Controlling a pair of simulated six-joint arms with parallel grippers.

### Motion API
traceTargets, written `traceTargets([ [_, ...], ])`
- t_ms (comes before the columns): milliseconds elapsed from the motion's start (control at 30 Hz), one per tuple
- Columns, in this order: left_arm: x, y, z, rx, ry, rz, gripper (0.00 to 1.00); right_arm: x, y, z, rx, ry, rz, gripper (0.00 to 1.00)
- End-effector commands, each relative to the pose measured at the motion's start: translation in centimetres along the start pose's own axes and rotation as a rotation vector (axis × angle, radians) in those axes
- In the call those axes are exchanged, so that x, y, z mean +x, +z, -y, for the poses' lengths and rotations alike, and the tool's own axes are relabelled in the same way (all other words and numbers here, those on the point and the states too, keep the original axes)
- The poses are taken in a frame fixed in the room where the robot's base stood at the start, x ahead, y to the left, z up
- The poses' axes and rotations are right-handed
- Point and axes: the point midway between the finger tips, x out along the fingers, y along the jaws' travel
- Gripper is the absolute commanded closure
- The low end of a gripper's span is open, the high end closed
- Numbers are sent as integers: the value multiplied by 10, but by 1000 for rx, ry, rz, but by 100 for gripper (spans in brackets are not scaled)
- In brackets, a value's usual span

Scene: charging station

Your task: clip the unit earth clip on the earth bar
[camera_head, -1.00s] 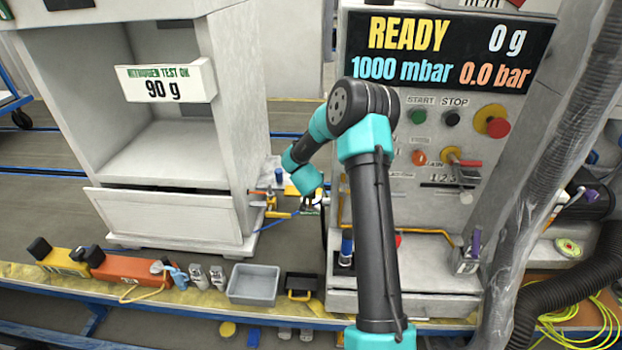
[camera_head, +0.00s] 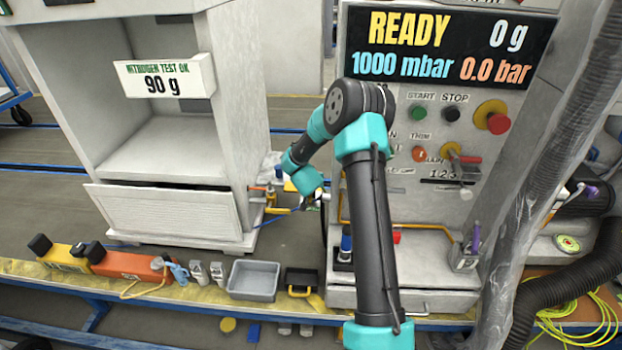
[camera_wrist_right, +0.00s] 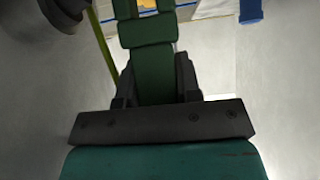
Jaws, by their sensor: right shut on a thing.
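My right gripper (camera_head: 312,199) is low in the gap between the white cabinet on the left and the control panel on the right. In the right wrist view its dark fingers (camera_wrist_right: 157,85) are shut on a green clip-like piece, which I take to be the unit earth clip (camera_wrist_right: 148,32). The clip points away from the gripper, and its far end is cut off by the top of the picture. In the head view the clip is too small to make out. I cannot pick out the earth bar for certain. My left gripper is not in view.
Brass and yellow fittings (camera_head: 277,208) stick out from the cabinet side (camera_head: 228,140), close left of the gripper. The control panel (camera_head: 408,180) stands close on the right. A grey tray (camera_head: 253,281) and several tools sit along the front ledge. A yellow-green cable (camera_wrist_right: 101,35) runs beside the clip.

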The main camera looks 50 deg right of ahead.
Motion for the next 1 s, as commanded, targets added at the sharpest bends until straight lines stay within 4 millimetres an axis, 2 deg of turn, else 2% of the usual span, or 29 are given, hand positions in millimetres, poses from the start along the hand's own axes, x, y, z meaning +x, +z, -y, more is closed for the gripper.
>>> traceTargets([
  [500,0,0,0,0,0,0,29,6,9,0,0,0,1,93],
  [533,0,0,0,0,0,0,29,6,8,0,0,0,1,66],
  [800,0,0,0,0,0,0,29,6,8,0,0,-1,1,40],
  [1000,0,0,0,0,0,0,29,6,8,0,0,-1,1,39],
])
